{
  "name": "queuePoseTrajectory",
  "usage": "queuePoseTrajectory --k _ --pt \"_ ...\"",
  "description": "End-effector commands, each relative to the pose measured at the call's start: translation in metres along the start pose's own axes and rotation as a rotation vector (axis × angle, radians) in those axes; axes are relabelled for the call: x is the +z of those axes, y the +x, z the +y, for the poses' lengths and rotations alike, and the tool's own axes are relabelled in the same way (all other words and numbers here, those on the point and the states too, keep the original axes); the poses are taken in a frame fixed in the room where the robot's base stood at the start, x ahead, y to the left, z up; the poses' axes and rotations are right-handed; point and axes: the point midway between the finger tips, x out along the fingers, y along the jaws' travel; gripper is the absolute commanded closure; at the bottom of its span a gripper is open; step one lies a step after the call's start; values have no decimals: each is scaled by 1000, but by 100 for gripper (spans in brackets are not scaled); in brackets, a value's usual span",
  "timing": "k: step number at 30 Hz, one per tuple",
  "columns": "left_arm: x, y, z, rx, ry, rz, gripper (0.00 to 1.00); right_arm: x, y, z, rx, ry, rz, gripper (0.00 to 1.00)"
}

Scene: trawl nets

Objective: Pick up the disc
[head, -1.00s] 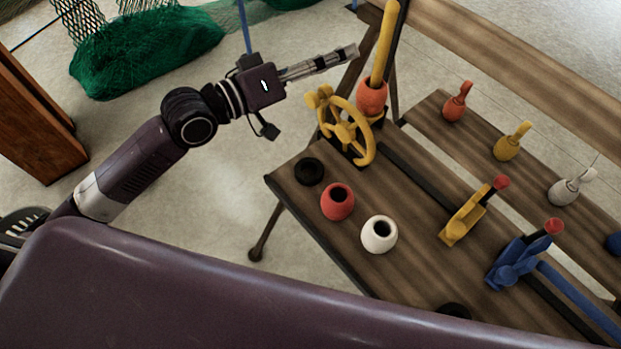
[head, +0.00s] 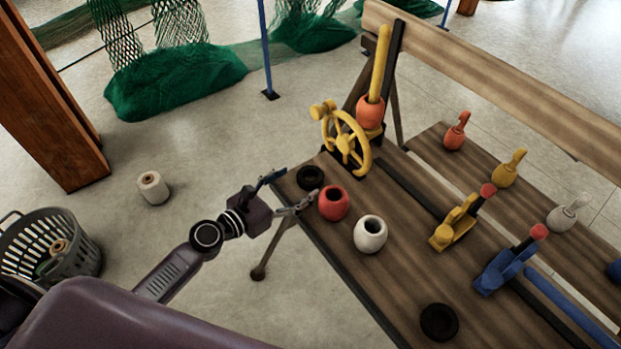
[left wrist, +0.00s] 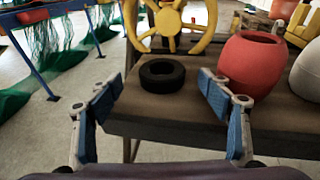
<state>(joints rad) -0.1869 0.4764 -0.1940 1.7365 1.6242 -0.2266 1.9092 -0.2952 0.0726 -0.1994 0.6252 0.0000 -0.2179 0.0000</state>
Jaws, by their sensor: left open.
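A black disc with a hole in its middle (head: 310,177) lies flat on the bench near its left corner. It also shows in the left wrist view (left wrist: 162,76), straight ahead between my fingers and a little beyond their tips. My left gripper (head: 297,184) is open and empty at the bench edge, its two blue-padded fingers spread to either side of the disc's line. It appears short of the disc and not touching it. A second black disc (head: 439,322) lies at the near edge of the bench. My right gripper is not in view.
A red pot (head: 334,203) stands close right of the disc, by my right-hand fingertip, with a white pot (head: 370,234) beyond. A yellow handwheel (head: 346,143) stands behind the disc. Yellow and blue tools lie further right. The floor left of the bench is mostly clear.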

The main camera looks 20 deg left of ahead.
Motion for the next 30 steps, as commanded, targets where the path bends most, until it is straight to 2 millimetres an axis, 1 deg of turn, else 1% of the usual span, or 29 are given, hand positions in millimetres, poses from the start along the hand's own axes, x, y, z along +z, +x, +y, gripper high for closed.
queuePoseTrajectory --k 4,9,12,15,21,22,23,30 --pt "0 15 -1 -1 1 -1 28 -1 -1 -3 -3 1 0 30" --pt "-2 41 -2 -1 2 -2 28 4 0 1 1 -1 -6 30" --pt "-3 51 -2 -1 4 -1 28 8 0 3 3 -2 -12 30" --pt "-3 56 -1 -1 5 0 28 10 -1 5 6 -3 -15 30" --pt "-3 57 -2 -1 5 0 28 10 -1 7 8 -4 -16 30" --pt "-3 57 -2 -1 5 0 29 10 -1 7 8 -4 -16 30" --pt "-3 57 -2 -1 5 0 33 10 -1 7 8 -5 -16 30" --pt "-3 56 -2 -1 5 0 59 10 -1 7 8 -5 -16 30"
